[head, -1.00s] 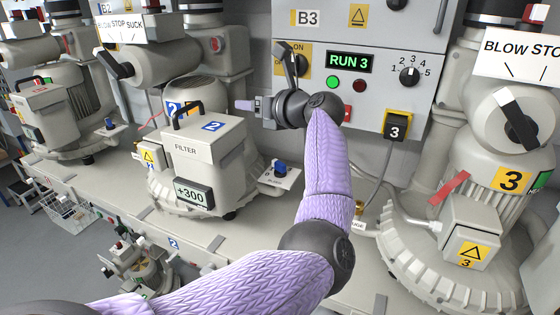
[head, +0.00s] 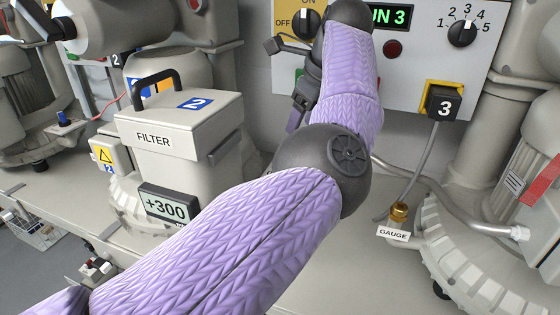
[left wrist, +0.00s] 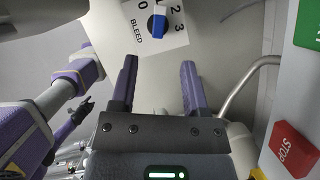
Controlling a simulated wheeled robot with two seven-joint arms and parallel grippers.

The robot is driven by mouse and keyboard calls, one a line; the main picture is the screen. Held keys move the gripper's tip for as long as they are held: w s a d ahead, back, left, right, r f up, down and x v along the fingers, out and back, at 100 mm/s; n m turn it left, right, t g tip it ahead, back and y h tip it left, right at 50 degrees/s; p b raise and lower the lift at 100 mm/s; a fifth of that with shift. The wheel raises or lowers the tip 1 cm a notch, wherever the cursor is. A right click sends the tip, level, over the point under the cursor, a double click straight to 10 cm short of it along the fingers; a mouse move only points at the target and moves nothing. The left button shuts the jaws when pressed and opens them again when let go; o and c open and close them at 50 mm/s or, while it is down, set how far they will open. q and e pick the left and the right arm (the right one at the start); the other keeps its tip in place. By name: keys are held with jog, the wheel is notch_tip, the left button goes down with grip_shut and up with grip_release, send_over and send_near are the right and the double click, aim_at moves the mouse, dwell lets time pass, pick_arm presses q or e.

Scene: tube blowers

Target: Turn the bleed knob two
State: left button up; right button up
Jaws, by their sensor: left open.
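The bleed knob (left wrist: 158,25) is a blue bar on a dark round base. It sits on a white plate (left wrist: 176,38) marked BLEED, with numbers around the knob. In the left wrist view it lies beyond the fingertips of my left gripper (left wrist: 159,64), apart from them and roughly centred between them. The gripper is open and empty. That knob is hidden there.
Panel B3 (head: 425,75) rises behind my arm; its red STOP button (left wrist: 293,148) is close on the right of the wrist view. A grey pipe (left wrist: 240,90) curves beside the right finger. A gauge fitting (head: 398,212) and blower 3 (head: 480,245) stand to the right.

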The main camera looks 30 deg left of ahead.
pick_arm(q)
jog(key=p+x, duration=0.1)
jog(key=x, duration=0.8)
jog(key=shift+a+f, duration=0.1)
jog(key=shift+f, duration=0.1)
grip_shut()
